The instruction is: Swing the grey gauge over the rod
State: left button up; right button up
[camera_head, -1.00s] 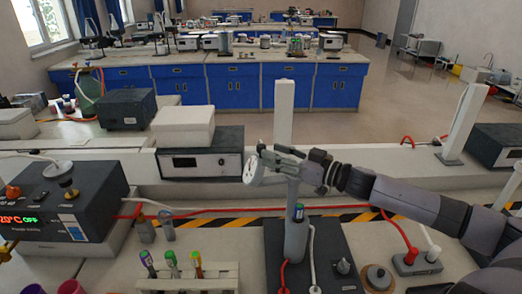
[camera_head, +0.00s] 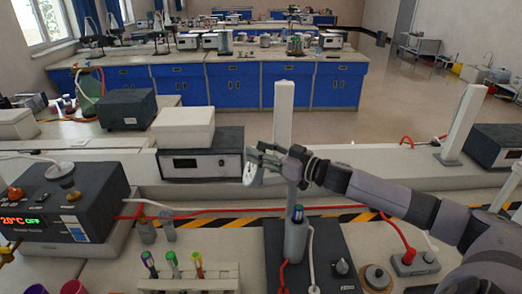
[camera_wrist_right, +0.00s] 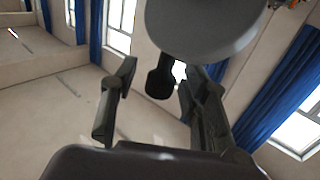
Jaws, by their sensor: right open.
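The grey gauge (camera_head: 250,172) is a round disc with a pale face in the head view, at the left tip of my right gripper (camera_head: 267,158). In the right wrist view the gauge (camera_wrist_right: 200,22) is a large grey disc at the top, with a short dark stem. My right gripper (camera_wrist_right: 158,98) is open there, with its fingers on both sides of the stem; I cannot tell whether they touch it. A grey upright (camera_head: 293,195), perhaps the rod, shows below the gripper, partly hidden by it.
A grey cylinder (camera_head: 295,240) stands on a dark base plate (camera_head: 328,245) below the gripper. A tube rack (camera_head: 215,275), a heater box (camera_head: 60,205) and cables lie around. A white post (camera_head: 283,112) rises behind the gripper.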

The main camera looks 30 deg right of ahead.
jog(key=shift+c, duration=0.4)
grip_shut()
dwell(0.4)
